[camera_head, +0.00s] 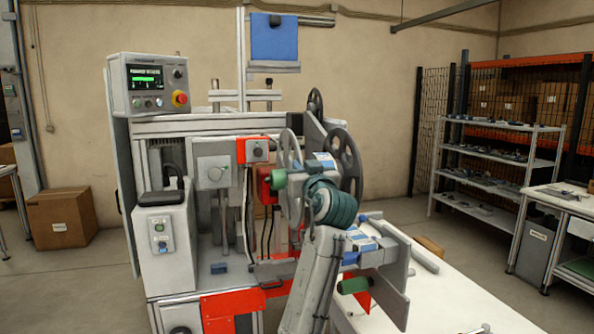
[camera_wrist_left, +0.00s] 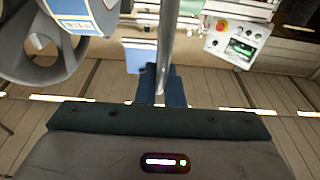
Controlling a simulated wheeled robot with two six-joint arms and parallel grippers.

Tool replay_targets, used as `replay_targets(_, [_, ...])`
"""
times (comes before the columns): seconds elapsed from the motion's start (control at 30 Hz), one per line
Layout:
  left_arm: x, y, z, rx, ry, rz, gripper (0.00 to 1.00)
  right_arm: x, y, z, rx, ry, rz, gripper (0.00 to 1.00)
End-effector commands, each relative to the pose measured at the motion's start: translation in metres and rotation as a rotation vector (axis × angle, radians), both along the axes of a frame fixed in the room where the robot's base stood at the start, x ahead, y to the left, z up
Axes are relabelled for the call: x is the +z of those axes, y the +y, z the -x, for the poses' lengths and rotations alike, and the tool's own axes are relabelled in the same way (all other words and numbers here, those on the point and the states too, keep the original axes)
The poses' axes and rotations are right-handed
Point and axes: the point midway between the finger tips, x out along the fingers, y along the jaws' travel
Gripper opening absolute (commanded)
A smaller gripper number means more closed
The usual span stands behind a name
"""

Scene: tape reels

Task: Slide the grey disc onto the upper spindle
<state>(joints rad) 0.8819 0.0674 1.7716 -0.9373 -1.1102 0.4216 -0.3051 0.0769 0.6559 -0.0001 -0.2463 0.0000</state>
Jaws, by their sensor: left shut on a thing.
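A light grey spoked disc (camera_head: 290,150) stands upright near the middle of the head view. My left gripper (camera_head: 304,190), on the arm rising from below, is shut on its lower rim. In the left wrist view the disc (camera_wrist_left: 166,45) shows edge-on, as a thin grey bar between the dark fingers (camera_wrist_left: 162,88). A green cylinder (camera_head: 275,179) on a red bracket, seemingly the upper spindle, lies level with the disc's middle. I cannot tell whether it passes through the hole. Another green cylinder (camera_head: 353,285) sits lower right. My right gripper is out of view.
A darker grey reel (camera_head: 346,158) stands just right of the held disc; it fills the upper left of the wrist view (camera_wrist_left: 40,50). The machine has a control panel (camera_head: 148,86) at upper left. A pale worktop (camera_head: 435,295) extends right, mostly clear.

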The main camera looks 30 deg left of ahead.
Motion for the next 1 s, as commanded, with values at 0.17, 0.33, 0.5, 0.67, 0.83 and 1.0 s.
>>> replay_targets(0.17, [0.001,0.0,0.0,0.0,-0.003,-0.002,0.0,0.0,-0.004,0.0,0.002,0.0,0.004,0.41])
replay_targets(0.33, [0.001,-0.003,-0.003,-0.001,-0.003,0.0,0.0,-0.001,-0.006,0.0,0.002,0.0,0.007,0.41])
replay_targets(0.5, [0.0,-0.011,-0.012,-0.001,-0.001,0.0,0.0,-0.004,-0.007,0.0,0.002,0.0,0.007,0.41])
replay_targets(0.67, [0.0,-0.018,-0.021,-0.001,-0.003,0.0,0.0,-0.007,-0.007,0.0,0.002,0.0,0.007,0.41])
replay_targets(0.83, [0.0,-0.024,-0.027,-0.001,-0.001,0.0,0.0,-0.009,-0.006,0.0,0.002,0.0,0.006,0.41])
replay_targets(1.0, [0.001,-0.025,-0.029,0.0,-0.002,-0.001,0.0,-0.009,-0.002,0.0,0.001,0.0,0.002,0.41])
